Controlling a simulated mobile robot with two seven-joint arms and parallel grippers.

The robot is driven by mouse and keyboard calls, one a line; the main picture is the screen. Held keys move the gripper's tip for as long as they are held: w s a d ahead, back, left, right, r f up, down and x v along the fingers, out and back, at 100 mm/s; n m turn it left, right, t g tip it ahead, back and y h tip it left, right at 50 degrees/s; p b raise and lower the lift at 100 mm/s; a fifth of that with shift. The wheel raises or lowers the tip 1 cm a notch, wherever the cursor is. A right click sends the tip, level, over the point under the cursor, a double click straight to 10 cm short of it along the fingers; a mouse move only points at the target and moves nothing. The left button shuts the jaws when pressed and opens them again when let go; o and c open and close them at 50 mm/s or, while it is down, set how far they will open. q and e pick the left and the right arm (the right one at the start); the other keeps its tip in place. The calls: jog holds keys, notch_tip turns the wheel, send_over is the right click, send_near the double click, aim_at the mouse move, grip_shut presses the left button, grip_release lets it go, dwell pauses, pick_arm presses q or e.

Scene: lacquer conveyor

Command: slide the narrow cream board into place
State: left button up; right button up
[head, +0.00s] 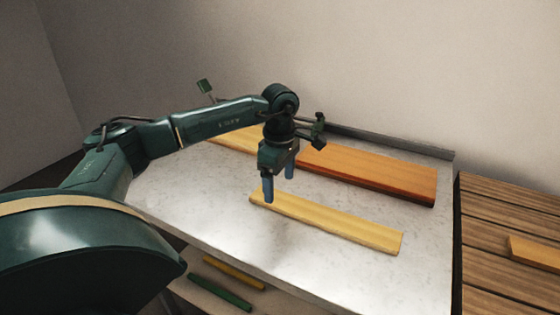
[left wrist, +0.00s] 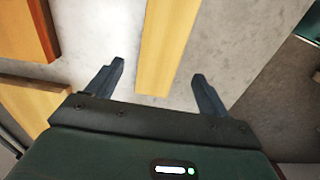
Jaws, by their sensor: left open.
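The narrow cream board (head: 330,224), pale yellow in the pictures, lies flat on the grey speckled tabletop (head: 200,205), slanting toward the lower right. My left gripper (head: 279,187) is open and points down over the board's left end. In the left wrist view, the cream board (left wrist: 168,45) comes down from the top to between the two spread fingers (left wrist: 158,70). Gaps show between the board and both fingers, so it is not held. My right gripper is not in view.
A wider orange-brown board (head: 375,176) lies behind the cream one. Another yellow board (head: 232,140) is partly hidden by my arm. A low rail (head: 390,143) runs along the back. A slatted wooden surface (head: 500,220) bears a yellow piece (head: 535,252). Green (head: 220,285) and yellow (head: 234,272) strips lie below.

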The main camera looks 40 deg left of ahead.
aim_at(280, 199)
pick_arm(q)
jog(key=shift+f, duration=2.15)
